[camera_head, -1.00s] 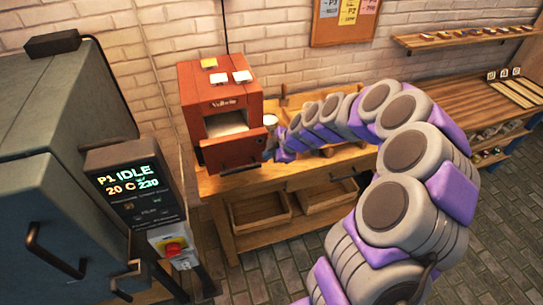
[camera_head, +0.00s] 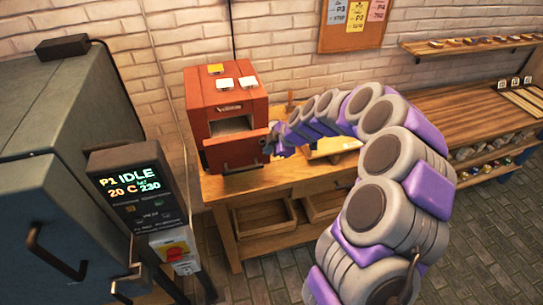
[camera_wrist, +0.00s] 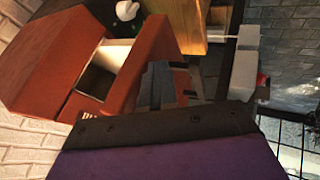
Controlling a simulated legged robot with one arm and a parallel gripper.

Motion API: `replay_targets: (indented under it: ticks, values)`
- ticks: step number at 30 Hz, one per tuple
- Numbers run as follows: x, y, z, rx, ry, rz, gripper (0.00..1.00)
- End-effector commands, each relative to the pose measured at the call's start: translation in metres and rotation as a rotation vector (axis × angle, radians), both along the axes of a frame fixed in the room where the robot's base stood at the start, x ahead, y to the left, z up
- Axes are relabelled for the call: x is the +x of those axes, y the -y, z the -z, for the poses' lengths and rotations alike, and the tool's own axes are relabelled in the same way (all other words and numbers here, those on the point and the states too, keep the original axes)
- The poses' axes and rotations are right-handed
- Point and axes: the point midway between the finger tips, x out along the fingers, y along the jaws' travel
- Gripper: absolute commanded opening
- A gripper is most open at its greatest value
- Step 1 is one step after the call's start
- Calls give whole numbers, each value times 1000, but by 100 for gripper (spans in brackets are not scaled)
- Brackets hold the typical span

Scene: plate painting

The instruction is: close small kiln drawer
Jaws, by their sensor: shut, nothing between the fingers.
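A large grey kiln (camera_head: 40,110) with a lit control panel (camera_head: 138,190) fills the left side. The wooden bench (camera_head: 275,178) has open trays (camera_head: 262,218) below. A brick wall stands behind. Another worktop (camera_head: 450,95) is at the right. The stone floor (camera_head: 285,270) in front is clear.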

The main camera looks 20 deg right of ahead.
Motion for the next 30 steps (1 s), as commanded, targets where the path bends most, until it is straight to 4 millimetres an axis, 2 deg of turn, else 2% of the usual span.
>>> replay_targets:
  ticks: [12,30]
  values:
    - [50,0,3,-2,0,1,0]
    - [107,1,2,-2,-2,4,0]
